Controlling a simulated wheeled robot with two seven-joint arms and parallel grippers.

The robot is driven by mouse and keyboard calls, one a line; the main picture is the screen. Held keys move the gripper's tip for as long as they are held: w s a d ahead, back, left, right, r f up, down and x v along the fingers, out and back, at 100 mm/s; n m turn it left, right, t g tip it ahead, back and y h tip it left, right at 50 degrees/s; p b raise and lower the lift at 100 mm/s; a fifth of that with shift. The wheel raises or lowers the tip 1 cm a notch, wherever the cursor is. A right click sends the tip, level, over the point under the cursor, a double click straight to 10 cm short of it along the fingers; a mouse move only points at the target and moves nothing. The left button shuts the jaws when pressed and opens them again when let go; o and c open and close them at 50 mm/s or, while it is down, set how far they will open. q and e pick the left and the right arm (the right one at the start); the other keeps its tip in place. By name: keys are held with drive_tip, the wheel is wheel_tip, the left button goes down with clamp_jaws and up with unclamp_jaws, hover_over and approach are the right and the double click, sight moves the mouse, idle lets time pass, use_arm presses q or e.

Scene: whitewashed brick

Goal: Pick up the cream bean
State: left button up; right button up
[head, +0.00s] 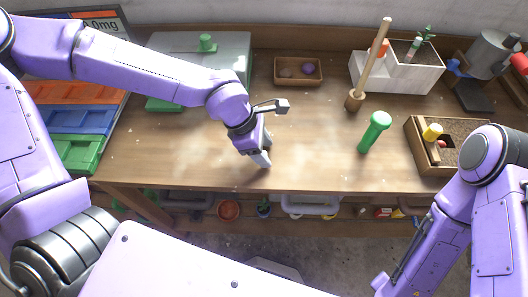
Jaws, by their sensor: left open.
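My left gripper (264,160) is open over the front middle of the wooden workbench (315,150), pointing down close to its top. I cannot make out a cream bean for certain; the gripper and its wrist cover part of the bench there. A few tiny pale specks on the bench top are too small to identify. My right arm hangs at the lower right, in front of the bench, and its gripper does not show.
A green-handled tool (375,131) and a wooden-handled tool (371,65) stand right of my left gripper. A small wooden tray (277,77) with a purple ball lies behind. A soil-filled box (412,150) is at right; coloured bins (75,152) are at left.

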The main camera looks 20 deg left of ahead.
use_arm(q)
drive_tip(key=shift+s+a, duration=0.1)
drive_tip(key=shift+s, duration=0.05)
drive_tip(key=shift+c, duration=1.3)
clamp_jaws()
